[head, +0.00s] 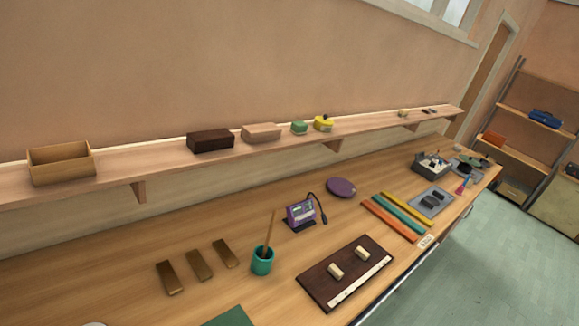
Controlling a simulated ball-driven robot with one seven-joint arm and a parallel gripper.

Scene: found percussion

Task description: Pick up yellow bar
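The yellow bar (407,209) lies flat on the wooden workbench, right of the picture's middle. It is the rearmost of three slim bars lying side by side. A teal bar (399,216) lies beside it and an orange bar (389,221) lies in front. The yellow bar is unobstructed along its length. My gripper is not in view, so I cannot see its state or whether it holds anything.
A purple disc (341,187) and a purple device (301,214) with a cable sit left of the bars. A dark board (325,284) lies nearer, and a grey tray (434,203) lies to the right. A wall shelf (115,184) holding boxes runs above the workbench (215,285).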

